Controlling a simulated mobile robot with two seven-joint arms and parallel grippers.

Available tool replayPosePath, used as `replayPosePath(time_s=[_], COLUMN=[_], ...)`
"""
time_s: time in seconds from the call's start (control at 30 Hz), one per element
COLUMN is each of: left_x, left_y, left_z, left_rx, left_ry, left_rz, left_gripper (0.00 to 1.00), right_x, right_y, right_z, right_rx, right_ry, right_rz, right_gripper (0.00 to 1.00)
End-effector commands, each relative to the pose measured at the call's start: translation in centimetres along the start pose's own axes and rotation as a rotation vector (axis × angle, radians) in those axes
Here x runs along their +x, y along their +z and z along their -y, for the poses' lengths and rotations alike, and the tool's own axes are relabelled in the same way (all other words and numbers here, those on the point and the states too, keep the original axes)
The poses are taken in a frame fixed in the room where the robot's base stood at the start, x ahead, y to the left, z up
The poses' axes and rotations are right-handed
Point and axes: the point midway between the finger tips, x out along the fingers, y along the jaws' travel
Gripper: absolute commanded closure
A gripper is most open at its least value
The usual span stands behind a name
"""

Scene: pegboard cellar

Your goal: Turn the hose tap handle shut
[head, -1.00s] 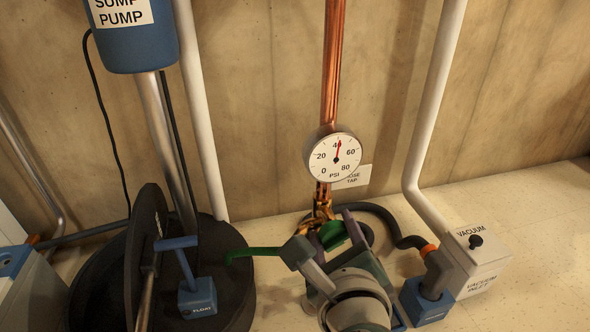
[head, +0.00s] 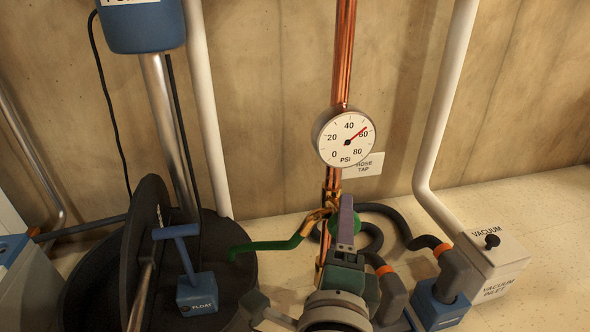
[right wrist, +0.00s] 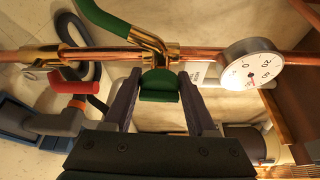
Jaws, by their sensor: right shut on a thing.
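The green tap handle (head: 345,224) sits on the brass hose tap (head: 330,207) at the foot of the copper pipe, below the gauge. The right wrist view shows the green handle (right wrist: 159,86) between the fingers of my right gripper (right wrist: 160,85), which is shut on it. In the head view, my right gripper (head: 346,215) reaches up from below and partly hides the handle and the tap. A green hose (head: 268,246) runs left from the brass tap. My left gripper is not in view.
A pressure gauge (head: 345,137) reads near 60 on the pipe above. A black sump basin (head: 225,290) with a blue float (head: 197,295) stands at the left.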

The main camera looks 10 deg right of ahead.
Motion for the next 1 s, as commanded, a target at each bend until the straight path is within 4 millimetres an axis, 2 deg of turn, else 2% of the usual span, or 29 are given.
replayPosePath(time_s=[0.3,0.8,0.83,1.0], left_x=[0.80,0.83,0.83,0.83], left_y=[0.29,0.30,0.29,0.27], left_z=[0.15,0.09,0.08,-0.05], left_rx=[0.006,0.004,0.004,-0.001], left_ry=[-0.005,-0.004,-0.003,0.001], left_rz=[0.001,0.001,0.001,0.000], left_gripper=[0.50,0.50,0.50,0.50], right_x=[-0.01,0.00,0.00,0.00], right_y=[-0.03,-0.03,-0.03,-0.03], right_z=[-0.10,-0.01,-0.01,-0.03], right_rx=[-0.097,-0.113,-0.113,-0.112], right_ry=[-0.040,-0.047,-0.047,-0.046], right_rz=[-0.001,-0.001,-0.001,0.000], right_gripper=[0.99,0.99,0.41,0.22])
